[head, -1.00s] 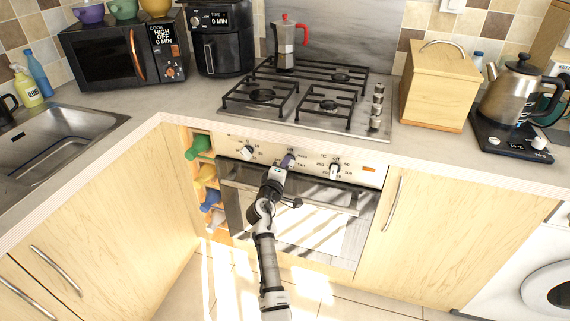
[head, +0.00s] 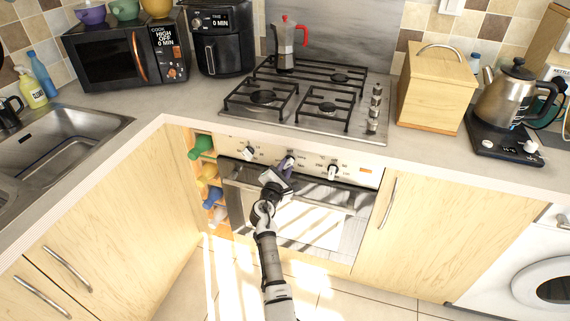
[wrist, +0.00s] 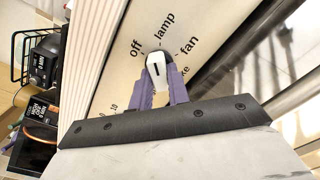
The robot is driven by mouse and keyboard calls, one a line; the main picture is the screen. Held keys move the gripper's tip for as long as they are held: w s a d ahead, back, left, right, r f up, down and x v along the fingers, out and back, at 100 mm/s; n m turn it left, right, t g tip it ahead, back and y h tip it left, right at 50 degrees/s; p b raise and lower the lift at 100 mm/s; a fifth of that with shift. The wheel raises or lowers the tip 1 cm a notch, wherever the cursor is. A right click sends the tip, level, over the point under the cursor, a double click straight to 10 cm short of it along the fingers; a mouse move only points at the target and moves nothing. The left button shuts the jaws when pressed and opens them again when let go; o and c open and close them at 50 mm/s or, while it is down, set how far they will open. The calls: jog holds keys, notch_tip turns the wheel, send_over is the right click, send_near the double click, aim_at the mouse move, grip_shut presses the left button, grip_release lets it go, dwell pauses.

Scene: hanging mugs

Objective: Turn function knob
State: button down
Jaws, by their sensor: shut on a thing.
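The function knob (wrist: 156,63) is the middle knob on the oven's control panel (head: 312,165). In the wrist view it is white with a short black mark, beside the printed words "off", "lamp" and "fan". My gripper (wrist: 161,84) has its two purple fingers shut on the knob, one on each side. In the head view my gripper (head: 287,164) reaches the panel from below and looks rolled to one side. It hides much of the knob there.
A left knob (head: 248,152) and a right knob (head: 333,171) sit on the same panel. The oven door handle (head: 325,206) runs just below. The counter edge (head: 300,147) overhangs above, with the gas hob (head: 232,112) on top.

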jog(key=n+p, duration=0.2)
jog(key=n, duration=0.2)
jog(key=shift+n+p, duration=0.3)
jog(key=n+p, duration=0.2)
jog(key=n, duration=0.2)
jog(key=shift+d+f, duration=0.1)
jog(key=shift+n, duration=0.3)
jog(key=c, duration=1.3)
grip_release()
jog(key=shift+c, duration=0.2)
jog(key=shift+s, duration=0.1)
jog(key=b+v, duration=0.1)
jog(key=v, duration=1.2)
jog(key=shift+s, duration=0.35)
